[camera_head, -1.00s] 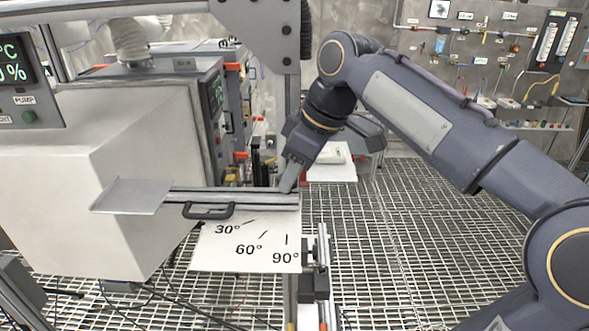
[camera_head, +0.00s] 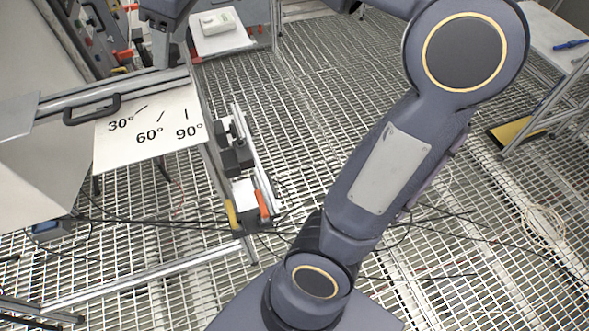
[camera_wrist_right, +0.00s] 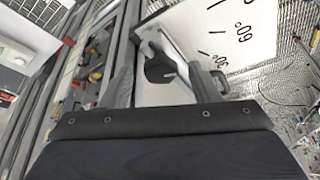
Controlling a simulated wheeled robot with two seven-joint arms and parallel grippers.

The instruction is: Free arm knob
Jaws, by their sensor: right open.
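A grey metal arm bar (camera_head: 130,88) with a black handle (camera_head: 92,108) lies across the top of a white angle plate (camera_head: 150,135) marked 30°, 60° and 90°. My right gripper (camera_head: 162,55) is at the far right end of this bar, partly cut by the top edge. In the right wrist view my right gripper (camera_wrist_right: 160,85) is open, its two fingers spread. A dark rounded knob (camera_wrist_right: 160,68) shows between and beyond the fingers; I cannot tell whether they touch it. The angle plate (camera_wrist_right: 240,30) also shows there. My left gripper is not in view.
A black rail fixture (camera_head: 240,160) with yellow and orange parts stands right of the plate. A pale box (camera_head: 25,165) fills the left. A small white table (camera_head: 222,42) stands behind, another table (camera_head: 560,35) at the right. Cables cross the grating floor.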

